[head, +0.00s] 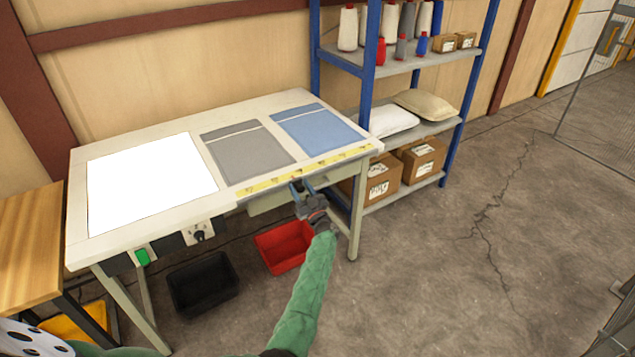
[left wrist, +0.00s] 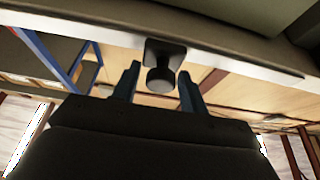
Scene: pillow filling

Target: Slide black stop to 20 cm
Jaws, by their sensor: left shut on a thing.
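The black stop (left wrist: 161,75) shows in the left wrist view as a dark plate with a round knob, on the pale edge of the table. My left gripper (head: 301,186) is at the table's front edge, below the yellow scale (head: 330,161). In the left wrist view its two fingers (left wrist: 158,88) stand on either side of the knob, and it is shut on the stop. In the head view the gripper mostly hides the stop, and the scale's numbers are too small to read. My right gripper is not in view.
The worktable (head: 110,243) carries a white lit panel (head: 150,180), a grey cloth piece (head: 248,150) and a blue one (head: 318,130). A red bin (head: 284,247) and a black bin (head: 203,284) are on the floor beneath. A blue-framed shelf (head: 366,85) stands behind the table's right end.

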